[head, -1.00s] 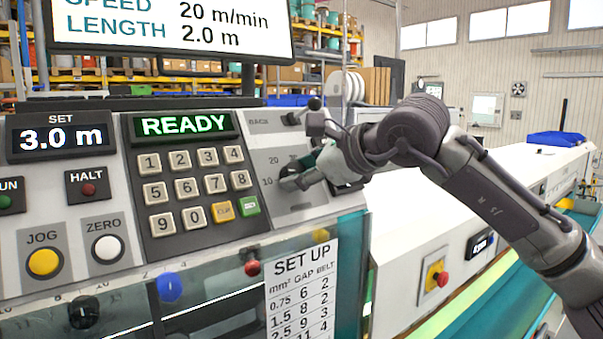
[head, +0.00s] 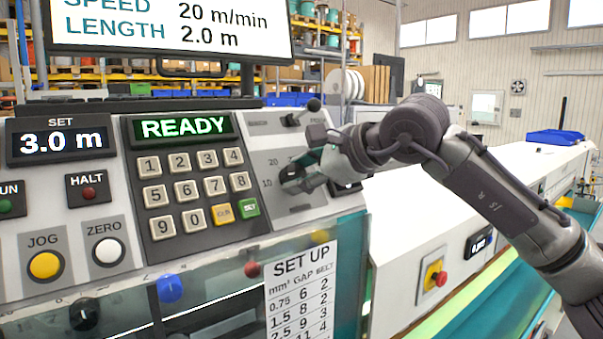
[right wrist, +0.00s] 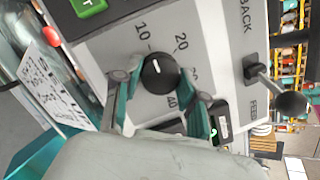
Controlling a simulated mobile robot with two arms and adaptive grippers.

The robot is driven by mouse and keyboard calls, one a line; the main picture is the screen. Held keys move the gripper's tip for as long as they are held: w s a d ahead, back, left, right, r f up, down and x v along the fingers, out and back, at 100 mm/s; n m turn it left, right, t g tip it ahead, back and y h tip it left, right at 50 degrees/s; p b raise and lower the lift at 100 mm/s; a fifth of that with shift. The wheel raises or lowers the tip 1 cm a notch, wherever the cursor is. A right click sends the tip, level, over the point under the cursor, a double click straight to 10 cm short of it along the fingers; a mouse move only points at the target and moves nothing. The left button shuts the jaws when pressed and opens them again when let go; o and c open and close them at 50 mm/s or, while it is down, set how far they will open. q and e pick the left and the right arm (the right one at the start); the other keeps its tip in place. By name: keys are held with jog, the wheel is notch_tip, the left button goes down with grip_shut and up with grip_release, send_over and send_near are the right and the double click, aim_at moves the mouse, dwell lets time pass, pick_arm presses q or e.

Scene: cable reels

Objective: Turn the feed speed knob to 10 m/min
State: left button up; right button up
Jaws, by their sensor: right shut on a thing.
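The feed speed knob (right wrist: 158,72) is round and black, with a short white mark. In the right wrist view the mark appears to point between the printed 10 and 20. My right gripper (right wrist: 157,88) is shut on the knob, one finger on each side. In the head view the gripper (head: 298,180) covers most of the knob and its scale at the panel's right end. The display (head: 170,28) reads speed 20 m/min and length 2.0 m. My left gripper is not in view.
A black lever (right wrist: 275,85) marked BACK stands close to the knob. Left of the gripper in the head view are a keypad (head: 195,190) and a green READY screen (head: 180,125). A SET UP chart (head: 301,290) hangs below.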

jog(key=o, duration=1.1)
jog(key=shift+o, duration=0.2)
jog(key=v, duration=1.2)
